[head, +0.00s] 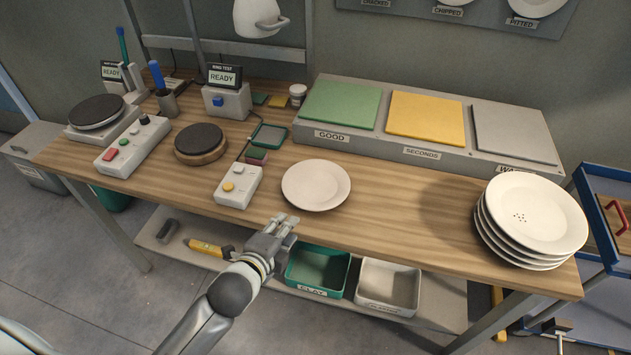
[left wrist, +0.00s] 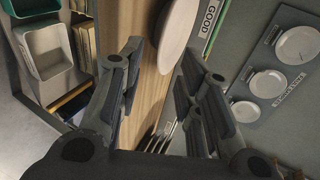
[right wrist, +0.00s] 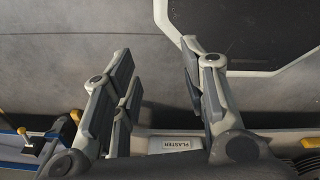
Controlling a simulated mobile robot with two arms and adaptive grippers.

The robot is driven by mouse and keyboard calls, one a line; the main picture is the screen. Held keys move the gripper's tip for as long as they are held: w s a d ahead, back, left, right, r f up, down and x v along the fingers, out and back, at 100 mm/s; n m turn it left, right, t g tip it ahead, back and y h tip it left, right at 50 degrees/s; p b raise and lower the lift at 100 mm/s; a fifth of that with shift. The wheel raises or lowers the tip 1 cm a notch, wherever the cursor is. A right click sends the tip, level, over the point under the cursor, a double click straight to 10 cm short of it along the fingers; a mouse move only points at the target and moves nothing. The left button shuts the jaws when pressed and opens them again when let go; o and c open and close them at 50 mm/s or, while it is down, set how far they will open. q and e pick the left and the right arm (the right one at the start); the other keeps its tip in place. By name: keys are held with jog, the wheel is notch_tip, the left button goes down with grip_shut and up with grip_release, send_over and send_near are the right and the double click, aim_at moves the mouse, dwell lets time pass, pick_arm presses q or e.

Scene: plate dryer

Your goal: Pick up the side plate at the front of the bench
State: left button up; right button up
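A single white side plate (head: 316,186) lies flat near the front edge of the bench (head: 400,205). My left gripper (head: 284,222) is just in front of the bench edge, to the front left of the plate. In the left wrist view the fingers of this gripper (left wrist: 157,85) are spread wide. The plate (left wrist: 180,32) shows edge-on between and beyond them, with no visible contact. My right gripper (right wrist: 158,85) shows only in its own wrist view, with its fingers apart and nothing between them.
A stack of plates (head: 533,215) stands at the bench's right end. A control box with a yellow button (head: 238,187) is left of the side plate. Behind is a raised stand with green (head: 340,105), yellow and grey pads. A green bin (head: 318,270) sits on the lower shelf.

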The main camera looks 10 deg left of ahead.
aim_at(303, 208)
pick_arm(q)
jog(key=p+x, duration=0.1)
jog(key=x, duration=0.4)
jog(key=p+x, duration=0.1)
jog(key=x, duration=0.3)
jog(key=shift+w+d, duration=0.25)
jog(key=shift+w, duration=0.15)
jog(key=shift+w+f, duration=0.25)
jog(key=shift+w, duration=0.15)
jog(key=c, duration=0.7)
grip_shut()
pick_arm(e)
jog(key=shift+w+r, duration=0.2)
jog(key=shift+r, duration=0.35)
jog(key=shift+w+r, duration=0.2)
jog(key=shift+r, duration=0.3)
pick_arm(q)
jog(key=shift+r, duration=0.1)
pick_arm(e)
jog(key=shift+d, duration=0.15)
